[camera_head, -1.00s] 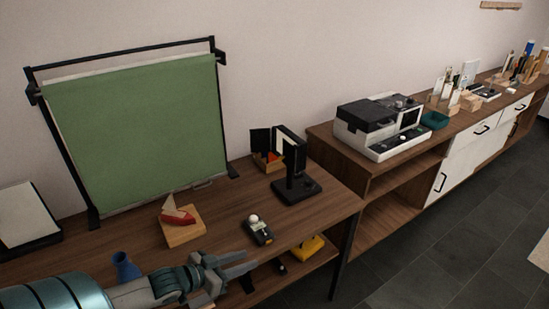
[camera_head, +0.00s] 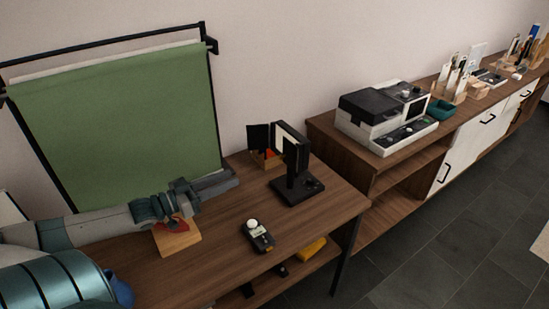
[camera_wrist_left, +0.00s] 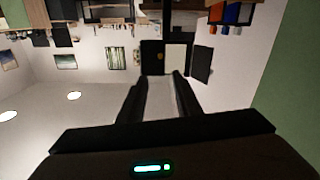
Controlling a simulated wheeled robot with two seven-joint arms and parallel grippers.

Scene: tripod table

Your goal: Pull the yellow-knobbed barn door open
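The small black lamp (camera_head: 291,160) stands on its stand near the right end of the brown table, with dark barn door flaps around a pale panel. One black flap (camera_head: 258,137) stands out on its left side. In the left wrist view, which is upside down, a dark flap with a small yellowish knob (camera_wrist_left: 160,56) lies ahead, beside the pale panel; another dark flap (camera_wrist_left: 201,64) is on the right. My left gripper (camera_head: 226,180) is left of the lamp, apart from it. Its fingers (camera_wrist_left: 157,82) are spread with nothing between them. My right gripper is not in view.
A green backdrop (camera_head: 120,125) on a black frame stands behind my left arm. A wooden block with a red item (camera_head: 178,239) is below the arm. A dark handheld meter (camera_head: 257,236) lies in front of the lamp. A low cabinet (camera_head: 345,160) stands to the right.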

